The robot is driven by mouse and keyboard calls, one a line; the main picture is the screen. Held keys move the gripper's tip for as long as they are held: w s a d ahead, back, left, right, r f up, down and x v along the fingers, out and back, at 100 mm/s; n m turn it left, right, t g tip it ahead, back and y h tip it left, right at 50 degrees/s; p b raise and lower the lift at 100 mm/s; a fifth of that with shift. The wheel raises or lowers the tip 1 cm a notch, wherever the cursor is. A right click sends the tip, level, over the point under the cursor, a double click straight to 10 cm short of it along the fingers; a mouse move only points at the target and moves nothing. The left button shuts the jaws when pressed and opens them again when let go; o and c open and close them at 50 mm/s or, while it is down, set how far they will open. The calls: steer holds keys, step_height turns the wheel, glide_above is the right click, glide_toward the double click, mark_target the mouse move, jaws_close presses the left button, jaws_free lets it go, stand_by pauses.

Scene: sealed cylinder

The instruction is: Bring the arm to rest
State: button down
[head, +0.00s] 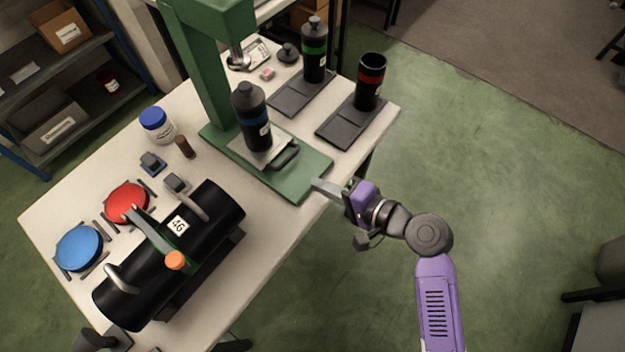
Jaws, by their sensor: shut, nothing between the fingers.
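My purple and grey arm reaches up from the lower right of the head view. My gripper (322,187) is shut and empty, just off the front right edge of the white table (277,261). Its fingertips point left toward the front corner of the green press base (304,184); whether they touch it I cannot tell.
A black cylinder marked 46 (142,277) lies at the table's front left. Red (126,203) and blue (79,248) discs lie behind it. A green-banded bottle (314,50) and a red-banded container (371,81) stand on dark trays.

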steer(key=v, duration=0.6)
